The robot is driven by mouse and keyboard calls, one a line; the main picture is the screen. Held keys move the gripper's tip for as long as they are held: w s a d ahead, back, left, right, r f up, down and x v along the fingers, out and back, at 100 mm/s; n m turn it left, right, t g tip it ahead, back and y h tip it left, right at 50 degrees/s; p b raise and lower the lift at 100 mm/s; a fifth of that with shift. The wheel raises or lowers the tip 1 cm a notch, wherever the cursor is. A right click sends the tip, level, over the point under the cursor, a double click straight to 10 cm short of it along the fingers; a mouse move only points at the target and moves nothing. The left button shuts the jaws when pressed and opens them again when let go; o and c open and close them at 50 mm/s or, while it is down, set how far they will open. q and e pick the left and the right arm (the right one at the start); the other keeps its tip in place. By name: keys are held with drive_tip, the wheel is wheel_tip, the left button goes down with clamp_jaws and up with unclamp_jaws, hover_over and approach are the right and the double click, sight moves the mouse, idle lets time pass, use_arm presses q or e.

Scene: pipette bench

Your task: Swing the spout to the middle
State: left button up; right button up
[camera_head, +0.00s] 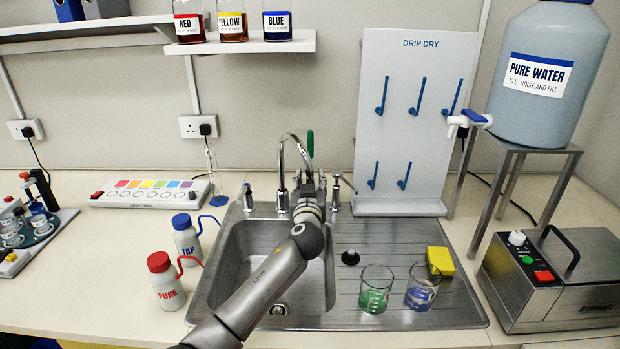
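The chrome spout (282,160) rises from the tap at the back of the steel sink (225,262). It arches to the right, and its outlet end goes down behind my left gripper. My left gripper (309,182) is at the spout's outlet end, seen from behind over the back of the basin. My own wrist hides its fingertips, so I cannot tell whether they touch or grip the spout. A tap lever (337,180) stands just right of the gripper, and another tap part (248,198) stands at the left. My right gripper is out of view.
A green beaker (374,290), a blue beaker (421,287), a yellow sponge (441,262) and a black plug (350,257) are on the drainer. Wash bottles (166,284) (186,238) stand left of the sink. A drip-dry board (400,205) stands behind the drainer.

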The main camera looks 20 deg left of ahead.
use_arm(q)
drive_tip(key=shift+w+a+f, duration=0.1)
drive_tip(key=shift+w+a, duration=0.05)
drive_tip(key=shift+w, duration=0.45)
clamp_jaws()
